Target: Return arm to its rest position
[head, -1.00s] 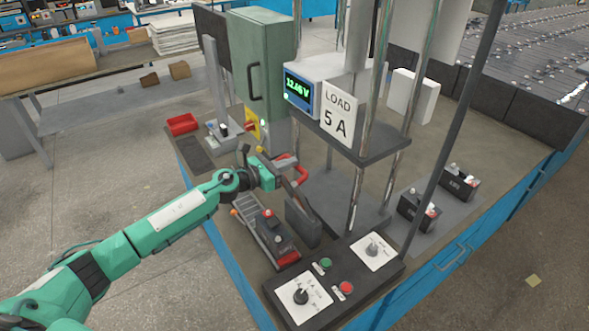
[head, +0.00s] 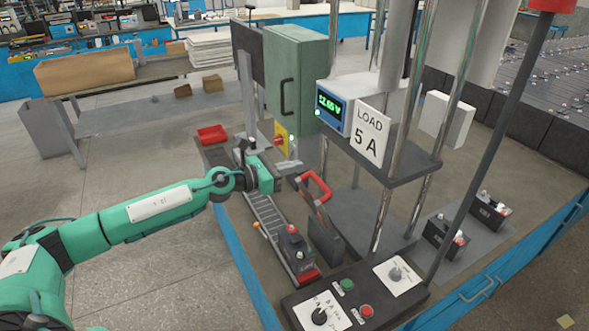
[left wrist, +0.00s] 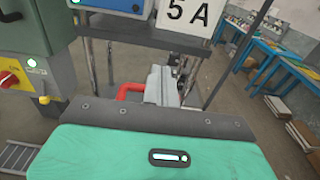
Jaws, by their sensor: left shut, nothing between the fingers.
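My left arm (head: 160,205) is green and reaches in from the left in the head view. Its gripper (head: 291,170) hangs over the bench beside a red handle (head: 318,184) and near the green cabinet. The fingers are shut and hold nothing. In the left wrist view the gripper (left wrist: 160,84) shows as grey fingers beyond the green wrist housing, with a red bar (left wrist: 131,90) at their left. Whether they touch it I cannot tell. My right gripper is not in view.
A green cabinet (head: 296,75), a meter (head: 331,108) and a "LOAD 5 A" sign (head: 368,133) stand behind. A battery (head: 292,243) sits on a roller track (head: 263,212). Two batteries (head: 446,239) (head: 488,210) stand right. A control panel (head: 357,292) is in front.

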